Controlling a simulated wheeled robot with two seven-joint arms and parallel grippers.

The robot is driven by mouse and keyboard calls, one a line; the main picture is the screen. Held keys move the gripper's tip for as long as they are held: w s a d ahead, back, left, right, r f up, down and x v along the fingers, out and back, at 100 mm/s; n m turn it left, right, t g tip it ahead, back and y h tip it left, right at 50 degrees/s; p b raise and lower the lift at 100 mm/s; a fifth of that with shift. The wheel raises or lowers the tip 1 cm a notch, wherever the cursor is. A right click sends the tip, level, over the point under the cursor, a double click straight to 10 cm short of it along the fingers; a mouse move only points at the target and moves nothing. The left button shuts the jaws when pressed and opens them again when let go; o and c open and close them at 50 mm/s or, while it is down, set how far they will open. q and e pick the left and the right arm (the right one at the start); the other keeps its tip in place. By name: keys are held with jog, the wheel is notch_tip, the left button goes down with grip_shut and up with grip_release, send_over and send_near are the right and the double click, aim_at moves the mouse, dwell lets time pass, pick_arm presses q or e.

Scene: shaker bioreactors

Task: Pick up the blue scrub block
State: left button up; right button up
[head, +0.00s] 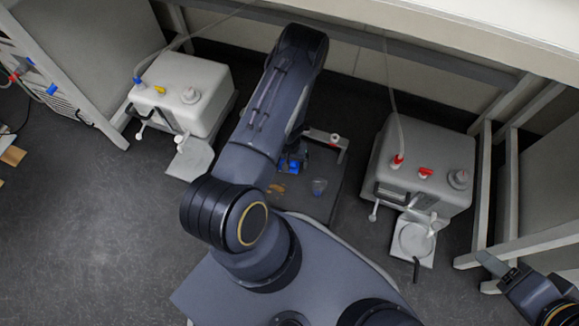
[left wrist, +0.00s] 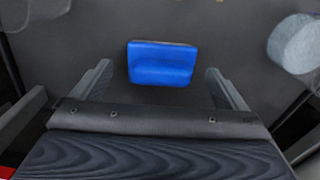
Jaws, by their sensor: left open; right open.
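The blue scrub block (left wrist: 162,64) lies on a dark grey surface in the left wrist view, centred between the two spread fingers of my left gripper (left wrist: 158,78). The fingers are open and no contact with the block shows. In the head view the block (head: 291,167) shows as a small blue patch beside the end of my left arm, which hides most of that gripper. My right gripper (head: 497,268) is open and empty at the lower right of the head view, far from the block.
A clear cup (head: 319,187) and small brown pieces (head: 276,188) are near the block on the dark tray (head: 316,207). A white bioreactor (head: 184,93) stands at the left and another (head: 427,160) at the right. Frame posts (head: 484,190) stand near my right gripper.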

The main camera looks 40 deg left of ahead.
pick_arm(q)
jog(key=shift+f, duration=0.85)
jog(key=shift+c, duration=0.4)
jog(key=c, duration=1)
jog(key=shift+r, duration=0.1)
